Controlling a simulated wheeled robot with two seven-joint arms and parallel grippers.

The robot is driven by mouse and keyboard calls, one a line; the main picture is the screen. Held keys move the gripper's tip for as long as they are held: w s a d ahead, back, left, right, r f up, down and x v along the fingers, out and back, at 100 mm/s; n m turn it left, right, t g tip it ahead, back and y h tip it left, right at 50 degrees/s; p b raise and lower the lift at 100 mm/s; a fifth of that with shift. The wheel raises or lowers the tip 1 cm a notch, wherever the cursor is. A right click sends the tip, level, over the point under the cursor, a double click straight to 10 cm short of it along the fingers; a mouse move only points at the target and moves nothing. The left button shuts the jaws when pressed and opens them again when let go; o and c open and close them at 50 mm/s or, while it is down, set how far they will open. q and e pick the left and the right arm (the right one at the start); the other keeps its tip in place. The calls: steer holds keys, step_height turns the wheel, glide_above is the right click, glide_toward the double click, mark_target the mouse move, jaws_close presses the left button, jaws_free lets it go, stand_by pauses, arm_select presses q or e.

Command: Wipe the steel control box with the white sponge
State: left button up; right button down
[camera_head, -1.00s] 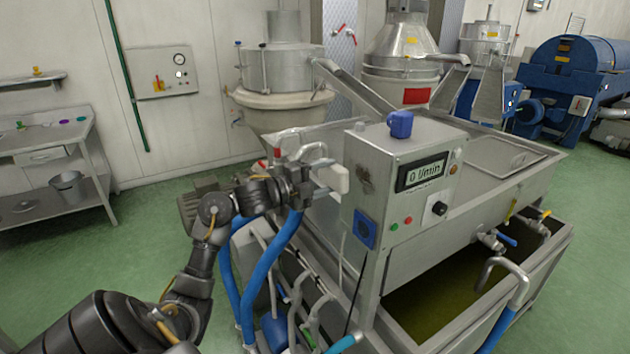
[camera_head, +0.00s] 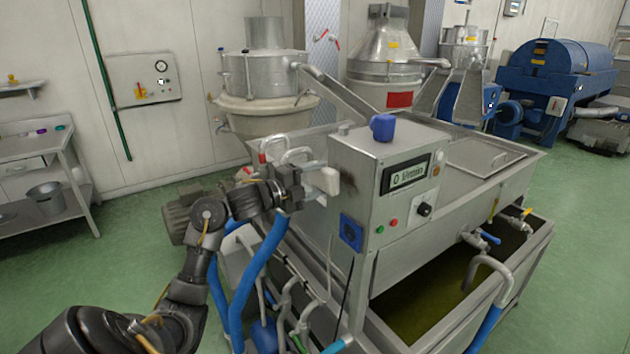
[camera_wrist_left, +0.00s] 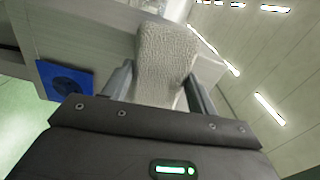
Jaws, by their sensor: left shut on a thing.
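The steel control box (camera_head: 360,160) stands on the near end of the steel trough, with a display, buttons and a knob on its front. A dark smudge (camera_head: 347,188) shows on its left side face, partly behind the sponge. My left gripper (camera_head: 312,179) is shut on the white sponge (camera_head: 328,181) and holds it at that side face. I cannot tell whether the sponge touches the face. In the left wrist view the sponge (camera_wrist_left: 166,58) stands between the two fingers, with the box (camera_wrist_left: 95,42) behind and to the left. My right gripper is out of view.
A blue object (camera_head: 383,127) sits on top of the box. A blue square fitting (camera_head: 351,232) is low on its side, also in the left wrist view (camera_wrist_left: 66,80). Blue hoses (camera_head: 258,268) hang below my left arm. Green floor (camera_head: 110,270) is clear at left.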

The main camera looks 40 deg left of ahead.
mark_target(327, 186)
arm_select(q)
steer(key=shift+x, duration=0.9)
steer(key=shift+s+d, duration=0.35)
steer(key=shift+d, duration=0.5)
steer(key=shift+s+d, duration=0.3)
steer(key=shift+d, duration=0.6)
steer(key=shift+d, duration=0.1)
steer(key=shift+s+d+p, duration=0.2)
steer(key=shift+s+d, duration=0.05)
steer(key=shift+d, duration=0.65)
steer(key=shift+s+d+p, duration=0.15)
steer(key=shift+s+d, duration=0.05)
steer(key=shift+d, duration=0.7)
steer(key=shift+d, duration=0.1)
steer(key=shift+s+d, duration=0.25)
steer(key=shift+d, duration=0.6)
steer(key=shift+s+d, duration=0.25)
steer(key=shift+d, duration=0.65)
